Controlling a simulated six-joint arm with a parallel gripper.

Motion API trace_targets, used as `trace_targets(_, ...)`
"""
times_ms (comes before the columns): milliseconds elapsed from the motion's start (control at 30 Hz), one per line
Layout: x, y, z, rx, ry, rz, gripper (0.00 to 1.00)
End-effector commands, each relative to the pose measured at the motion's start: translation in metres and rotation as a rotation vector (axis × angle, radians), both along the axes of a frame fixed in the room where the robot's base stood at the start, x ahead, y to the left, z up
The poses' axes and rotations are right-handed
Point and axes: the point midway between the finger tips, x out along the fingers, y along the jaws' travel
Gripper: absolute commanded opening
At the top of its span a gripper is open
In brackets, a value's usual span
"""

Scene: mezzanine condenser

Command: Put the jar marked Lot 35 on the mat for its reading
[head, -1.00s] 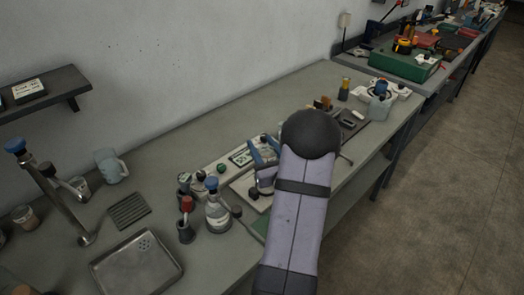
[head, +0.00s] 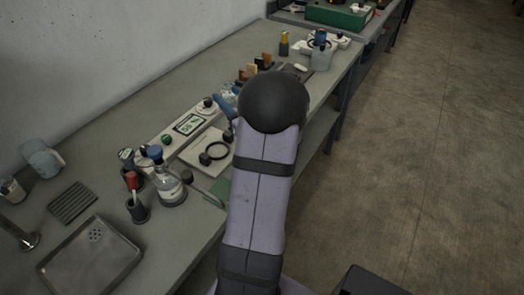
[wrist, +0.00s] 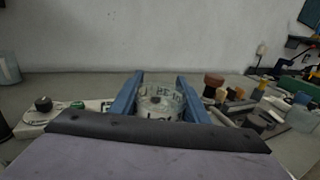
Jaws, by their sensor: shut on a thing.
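My gripper (wrist: 160,95) has blue fingers shut on the sides of a clear glass jar (wrist: 160,105). The jar looks upright in the wrist view. Dark lettering shows on it, with "Lot" partly visible low down; I cannot read a number. My own arm hides the jar's base. In the head view, a blue finger (head: 227,107) shows beside my arm, near the far right end of the display unit (head: 183,131), and the jar is mostly hidden. A pale square plate with a black ring (head: 217,149) lies nearer. A flat green patch (head: 221,188), possibly the mat, is partly covered by my arm.
A stoppered flask (head: 168,186) and a dark cup with a red-topped item (head: 136,201) stand left of the plate. A metal tray (head: 92,262), a ribbed pad (head: 73,203) and a jug (head: 41,158) are farther left. Several small blocks (head: 264,62) stand beyond my arm.

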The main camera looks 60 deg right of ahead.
Motion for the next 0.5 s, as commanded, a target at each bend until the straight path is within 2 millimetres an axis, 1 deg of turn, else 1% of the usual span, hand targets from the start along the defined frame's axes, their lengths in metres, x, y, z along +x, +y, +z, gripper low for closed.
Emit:
trace_targets(33, -0.012, -0.011, -0.008, -0.006, -0.001, -0.007, 0.18)
trace_targets(200, -0.04, -0.034, -0.01, -0.004, -0.001, -0.01, 0.18)
trace_targets(367, -0.059, -0.045, -0.009, -0.001, -0.001, -0.016, 0.18)
trace_targets(500, -0.066, -0.049, -0.008, 0.001, -0.001, -0.018, 0.18)
